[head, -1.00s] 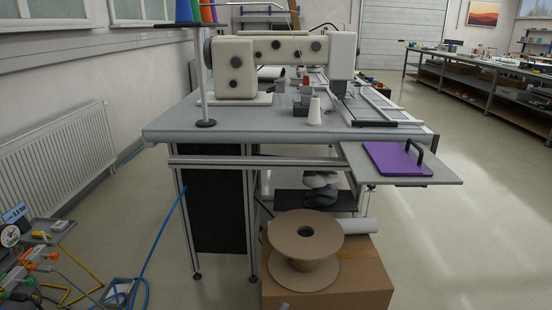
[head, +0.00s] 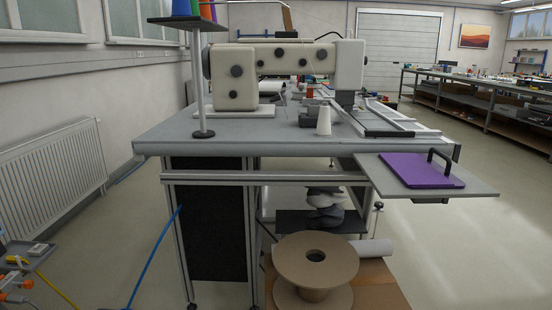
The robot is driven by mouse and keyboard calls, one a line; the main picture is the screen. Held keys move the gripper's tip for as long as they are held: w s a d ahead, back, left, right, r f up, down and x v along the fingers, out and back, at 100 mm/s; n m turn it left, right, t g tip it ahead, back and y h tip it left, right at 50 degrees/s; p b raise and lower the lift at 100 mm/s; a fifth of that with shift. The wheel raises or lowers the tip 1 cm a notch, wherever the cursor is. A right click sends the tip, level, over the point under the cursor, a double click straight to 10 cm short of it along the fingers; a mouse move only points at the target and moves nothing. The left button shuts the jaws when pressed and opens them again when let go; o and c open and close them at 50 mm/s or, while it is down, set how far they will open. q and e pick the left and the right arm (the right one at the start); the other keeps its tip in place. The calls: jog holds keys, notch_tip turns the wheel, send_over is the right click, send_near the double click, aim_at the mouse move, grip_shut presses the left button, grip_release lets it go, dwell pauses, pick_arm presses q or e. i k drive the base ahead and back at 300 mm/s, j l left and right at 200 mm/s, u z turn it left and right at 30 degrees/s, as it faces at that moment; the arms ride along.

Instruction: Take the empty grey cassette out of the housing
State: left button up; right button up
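The sewing machine (head: 237,72) stands on the grey work table (head: 250,131) ahead of me. Its cream body and arm show in the head view. I cannot make out the grey cassette or its housing at this distance. Neither of my grippers is in view.
A purple plate with a black handle (head: 420,171) lies on a side shelf (head: 475,190) sticking out right. A cardboard spool (head: 315,262) rests on a box (head: 385,285) in front. A radiator (head: 50,167) is at left. The floor at right is clear.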

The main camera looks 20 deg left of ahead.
aim_at(313, 109)
jog(key=i+j, duration=1.3)
jog(key=j, duration=0.25)
jog(key=k+l+z, duration=0.25)
jog(key=l, duration=1.15)
jog(key=l+z, duration=0.2)
jog(key=l, duration=1.2)
jog(key=i, duration=0.05)
